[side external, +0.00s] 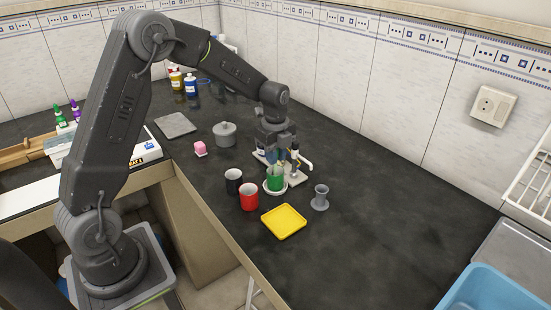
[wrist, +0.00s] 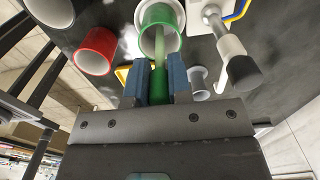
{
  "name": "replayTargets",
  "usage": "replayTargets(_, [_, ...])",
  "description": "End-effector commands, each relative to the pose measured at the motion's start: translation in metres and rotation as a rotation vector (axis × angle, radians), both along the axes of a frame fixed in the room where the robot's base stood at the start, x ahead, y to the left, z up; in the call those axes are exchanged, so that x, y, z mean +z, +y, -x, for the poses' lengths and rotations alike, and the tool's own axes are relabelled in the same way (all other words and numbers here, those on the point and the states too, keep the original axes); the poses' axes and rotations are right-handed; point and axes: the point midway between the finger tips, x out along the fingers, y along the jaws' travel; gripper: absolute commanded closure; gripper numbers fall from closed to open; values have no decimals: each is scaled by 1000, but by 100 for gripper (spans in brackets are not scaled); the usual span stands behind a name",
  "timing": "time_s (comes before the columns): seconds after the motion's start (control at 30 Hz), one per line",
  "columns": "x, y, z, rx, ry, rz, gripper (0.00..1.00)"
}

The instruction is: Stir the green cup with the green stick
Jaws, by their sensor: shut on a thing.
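The green cup (side external: 275,184) stands upright on a white saucer (side external: 265,190) on the dark bench. Its open mouth also shows at the top of the wrist view (wrist: 147,14). My gripper (wrist: 161,84) is shut on the green stick (wrist: 161,76), between its blue finger pads. The stick's paler shaft runs from the fingers to the cup's mouth, and its end appears to lie inside the cup. In the side view my gripper (side external: 276,160) is just above and behind the cup; the stick is hard to make out there.
A red cup (side external: 249,200) and a black cup (side external: 233,184) stand close left of the green cup. A yellow tray (side external: 284,221) lies in front, and a grey flared vessel (side external: 320,200) stands right. A white-based stand (side external: 296,179) is close behind. The bench right of the vessel is clear.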

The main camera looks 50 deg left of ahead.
Motion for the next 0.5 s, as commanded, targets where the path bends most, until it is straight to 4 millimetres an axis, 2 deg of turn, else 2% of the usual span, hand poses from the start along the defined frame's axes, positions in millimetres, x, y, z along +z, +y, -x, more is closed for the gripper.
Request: replayTargets(0.5, [40,0,0,0,-2,0,100])
